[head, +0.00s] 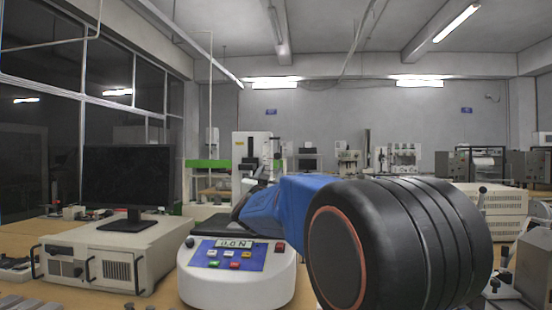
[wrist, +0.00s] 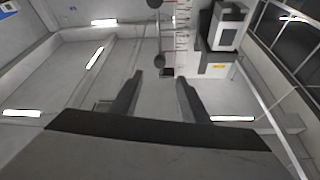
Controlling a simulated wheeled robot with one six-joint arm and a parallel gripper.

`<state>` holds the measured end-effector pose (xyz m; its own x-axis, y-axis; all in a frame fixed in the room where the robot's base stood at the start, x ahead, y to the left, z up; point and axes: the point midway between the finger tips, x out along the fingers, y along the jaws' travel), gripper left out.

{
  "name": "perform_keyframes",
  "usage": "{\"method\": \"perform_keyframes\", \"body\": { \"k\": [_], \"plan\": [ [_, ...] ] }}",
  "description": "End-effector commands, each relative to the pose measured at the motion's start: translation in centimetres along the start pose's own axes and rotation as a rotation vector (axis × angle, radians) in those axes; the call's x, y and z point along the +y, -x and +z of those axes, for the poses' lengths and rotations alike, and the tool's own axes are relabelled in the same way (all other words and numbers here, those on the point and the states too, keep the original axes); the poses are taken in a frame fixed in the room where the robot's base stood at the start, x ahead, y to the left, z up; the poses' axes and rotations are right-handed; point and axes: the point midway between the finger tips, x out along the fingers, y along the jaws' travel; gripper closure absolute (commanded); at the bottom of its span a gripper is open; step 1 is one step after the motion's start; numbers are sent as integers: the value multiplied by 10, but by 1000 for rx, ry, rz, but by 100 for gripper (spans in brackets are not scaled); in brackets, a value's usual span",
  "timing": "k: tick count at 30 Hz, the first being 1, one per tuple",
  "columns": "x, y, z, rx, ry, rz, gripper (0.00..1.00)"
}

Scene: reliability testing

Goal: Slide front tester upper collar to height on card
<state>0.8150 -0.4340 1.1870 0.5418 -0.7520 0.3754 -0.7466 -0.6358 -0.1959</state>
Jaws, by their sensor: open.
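The front tester (head: 238,275) has a white rounded base with a blue button panel and a small display. My arm hides most of what stands above its base. In the wrist view, which looks upside down, a strip with scale marks (wrist: 182,40) runs down from the top edge. Beside it are two round black knobs, one lower in the picture (wrist: 158,61) and one at the top edge (wrist: 154,3). I cannot tell for sure which belongs to the upper collar. My gripper (wrist: 160,84) is open and empty, its fingers apart just below the lower knob. I cannot make out a card.
A monitor (head: 126,180) stands on a beige instrument box (head: 92,262) left of the tester. Another white machine with a yellow label (head: 251,150) stands behind; it also shows in the wrist view (wrist: 227,27). More equipment (head: 497,205) crowds the right.

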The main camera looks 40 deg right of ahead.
Motion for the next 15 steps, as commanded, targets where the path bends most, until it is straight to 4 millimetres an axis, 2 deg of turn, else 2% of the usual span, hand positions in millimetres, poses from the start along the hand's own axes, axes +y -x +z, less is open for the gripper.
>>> {"method": "perform_keyframes", "body": {
  "k": [15],
  "plan": [
    [0,-93,1,0,1,0,58]
  ]
}}
